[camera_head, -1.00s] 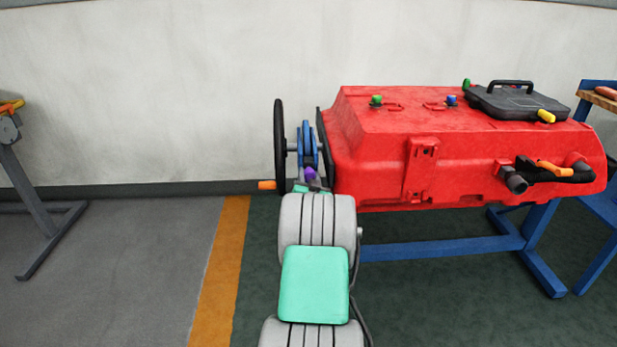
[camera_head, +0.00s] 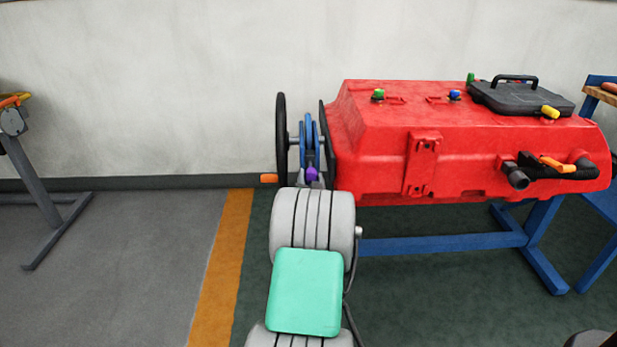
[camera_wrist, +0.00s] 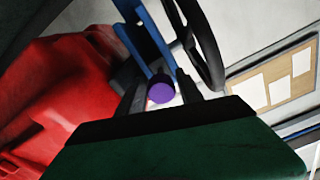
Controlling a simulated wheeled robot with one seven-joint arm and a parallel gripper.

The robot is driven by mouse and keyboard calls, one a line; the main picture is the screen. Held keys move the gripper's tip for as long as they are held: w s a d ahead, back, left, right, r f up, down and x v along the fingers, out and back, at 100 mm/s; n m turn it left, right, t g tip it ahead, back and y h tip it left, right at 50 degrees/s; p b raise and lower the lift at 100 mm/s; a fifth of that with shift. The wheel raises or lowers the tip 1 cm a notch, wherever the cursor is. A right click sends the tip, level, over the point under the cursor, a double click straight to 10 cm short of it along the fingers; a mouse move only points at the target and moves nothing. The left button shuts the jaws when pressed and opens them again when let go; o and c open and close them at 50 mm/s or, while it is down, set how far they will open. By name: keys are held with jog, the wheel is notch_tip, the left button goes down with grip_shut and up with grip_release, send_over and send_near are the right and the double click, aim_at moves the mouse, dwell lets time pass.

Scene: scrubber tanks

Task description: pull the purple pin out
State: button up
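The purple pin (camera_head: 312,174) sits low on the blue bracket (camera_head: 309,145), between the black handwheel (camera_head: 281,140) and the left end of the red tank (camera_head: 375,150). In the wrist view the round end of the purple pin (camera_wrist: 161,92) faces me, below the blue bracket (camera_wrist: 145,38). My gripper (camera_wrist: 161,88) has its two dark fingers apart, one on each side of the pin's end as seen there. I cannot tell how deep the pin is between them, and no contact shows. In the head view my arm hides the gripper.
The handwheel's rim (camera_wrist: 207,45) is close by the right finger in the wrist view, and the red tank (camera_wrist: 55,95) is on the left. An orange handle (camera_head: 268,178) sticks out left of the wheel. Blue stand legs (camera_head: 440,245) are under the tank.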

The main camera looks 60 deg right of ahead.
jog(key=shift+o, duration=1.1)
jog(key=p+v, duration=0.1)
jog(key=v, duration=0.6)
jog(key=shift+s+a, duration=0.25)
jog(key=shift+a, duration=0.05)
